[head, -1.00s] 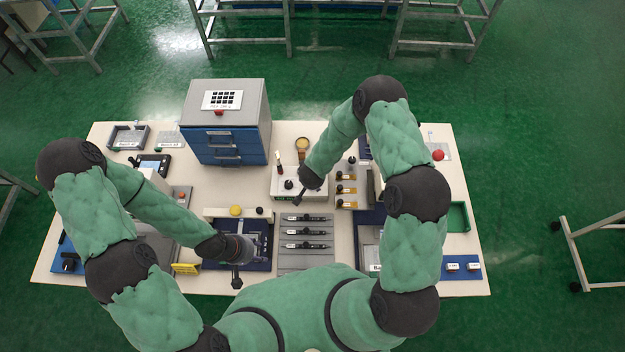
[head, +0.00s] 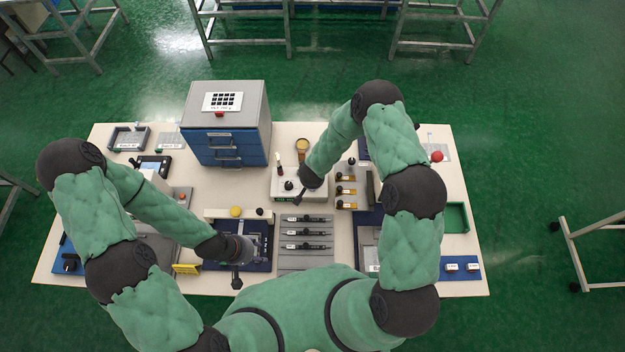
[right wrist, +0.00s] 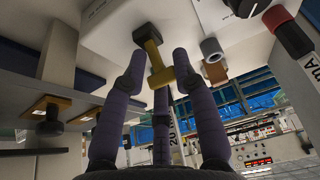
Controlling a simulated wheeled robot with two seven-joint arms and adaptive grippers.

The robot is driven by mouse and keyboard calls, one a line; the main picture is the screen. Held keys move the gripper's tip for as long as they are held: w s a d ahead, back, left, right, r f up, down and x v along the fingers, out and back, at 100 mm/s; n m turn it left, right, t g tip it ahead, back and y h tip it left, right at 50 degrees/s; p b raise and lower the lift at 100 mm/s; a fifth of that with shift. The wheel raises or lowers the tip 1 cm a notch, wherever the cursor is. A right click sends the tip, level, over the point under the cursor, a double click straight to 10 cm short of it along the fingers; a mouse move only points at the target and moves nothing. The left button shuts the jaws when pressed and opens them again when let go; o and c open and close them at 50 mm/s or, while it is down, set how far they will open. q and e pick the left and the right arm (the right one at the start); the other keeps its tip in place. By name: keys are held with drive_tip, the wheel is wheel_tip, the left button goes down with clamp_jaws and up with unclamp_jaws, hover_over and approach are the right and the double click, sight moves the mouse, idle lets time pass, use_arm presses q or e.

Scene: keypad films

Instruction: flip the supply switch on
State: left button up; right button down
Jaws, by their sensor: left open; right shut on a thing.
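The white supply box (head: 284,183) stands mid-table with a black knob on top and a small green display on its front. In the right wrist view my right gripper (right wrist: 160,72) is shut on a yellow-and-black lever-like piece (right wrist: 153,54) beside a white housing (right wrist: 115,25). It looks like the supply switch, but its position, on or off, cannot be told. My left gripper (head: 237,278) is open and empty near the table's front, by a dark blue fixture (head: 262,252).
A grey cabinet with blue drawers (head: 226,140) stands behind to the left. A holder with several orange pieces (head: 346,190) is close right of the supply box. A grey slotted rack (head: 306,258) lies in front. My right arm hides part of the table's right side.

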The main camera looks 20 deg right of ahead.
drive_tip(key=shift+g+p, duration=0.8)
drive_tip(key=shift+p, duration=1.6)
drive_tip(key=shift+w+f+y+p, duration=0.1)
drive_tip(key=shift+f+y+p, duration=0.15)
drive_tip(key=shift+p, duration=0.5)
drive_tip(key=c, duration=1)
unclamp_jaws()
drive_tip(key=shift+o, duration=0.2)
drive_tip(key=shift+w+r, duration=0.1)
drive_tip(key=shift+r, duration=0.1)
drive_tip(key=shift+r, duration=0.25)
drive_tip(key=v, duration=1.1)
drive_tip(key=shift+r, duration=0.15)
